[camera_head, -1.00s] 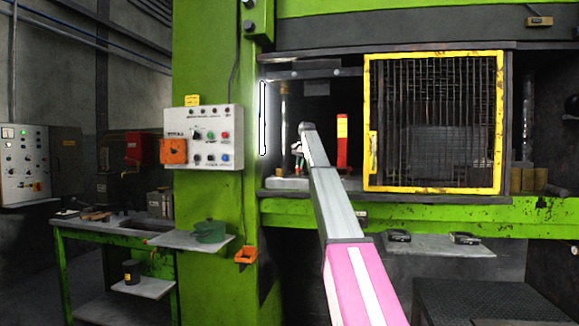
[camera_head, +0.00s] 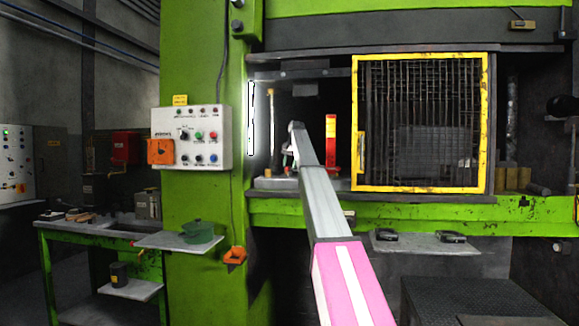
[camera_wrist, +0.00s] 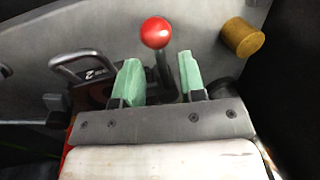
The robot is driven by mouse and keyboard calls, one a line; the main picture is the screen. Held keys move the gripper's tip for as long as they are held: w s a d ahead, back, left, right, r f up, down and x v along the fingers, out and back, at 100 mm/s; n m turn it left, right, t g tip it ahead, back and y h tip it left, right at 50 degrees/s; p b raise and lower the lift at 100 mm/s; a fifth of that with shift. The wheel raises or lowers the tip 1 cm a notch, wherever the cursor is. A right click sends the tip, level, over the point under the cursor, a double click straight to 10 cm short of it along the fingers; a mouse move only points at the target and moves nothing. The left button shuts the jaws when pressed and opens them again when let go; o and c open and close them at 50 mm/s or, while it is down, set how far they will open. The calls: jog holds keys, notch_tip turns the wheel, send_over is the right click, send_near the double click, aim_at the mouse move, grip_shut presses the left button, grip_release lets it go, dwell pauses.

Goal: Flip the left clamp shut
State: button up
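The clamp's black lever with a red ball knob (camera_wrist: 156,32) stands up in the wrist view. My gripper (camera_wrist: 160,80) is open, with one green fingertip to the left of the lever and one to the right. The lever's shaft (camera_wrist: 165,70) shows between the fingertips, and the knob is beyond them. I cannot tell whether either finger touches the shaft. A dark base with a bent metal handle (camera_wrist: 80,62) lies left of the fingers. In the head view my arm reaches into the press opening, and the gripper and clamp are too small and covered to make out.
A yellow-framed mesh guard (camera_head: 422,188) stands right of the arm. A red upright block (camera_head: 331,150) is just right of the arm tip. A control box (camera_head: 192,138) is on the green column at left. A brass cylinder (camera_wrist: 242,38) sits right of the knob.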

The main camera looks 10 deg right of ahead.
notch_tip(320, 180, up, 10)
jog(key=d, duration=0.2)
jog(key=shift+s, duration=0.4)
